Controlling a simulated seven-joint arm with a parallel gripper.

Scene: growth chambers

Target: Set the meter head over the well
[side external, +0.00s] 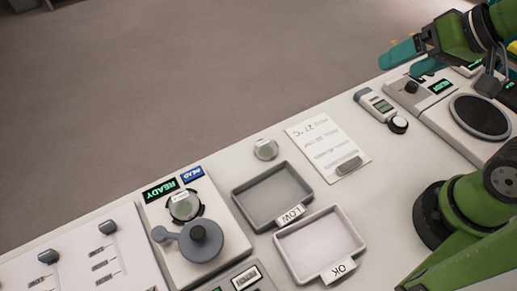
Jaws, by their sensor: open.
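The meter (218,275) is a white unit at the lower left with a lit green READY display (160,190) and a blue READ panel (192,174). Its grey round meter head (201,241) has a dark knob on top and a short arm reaching left. The well (184,206) is dark-rimmed and holds a small labelled dish with a greenish centre. The head sits beside the well, on its near side, leaving most of it uncovered. My gripper (403,60) is open at the upper right, with teal fingers, far from the meter head. I see nothing between its fingers.
A grey LOW tray (240,198) and a pale OK tray (281,245) stand empty right of the meter. Another small dish (265,149), a written sheet (325,140), a handheld device (377,104) and a unit with a dark round plate (480,116) lie farther right.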

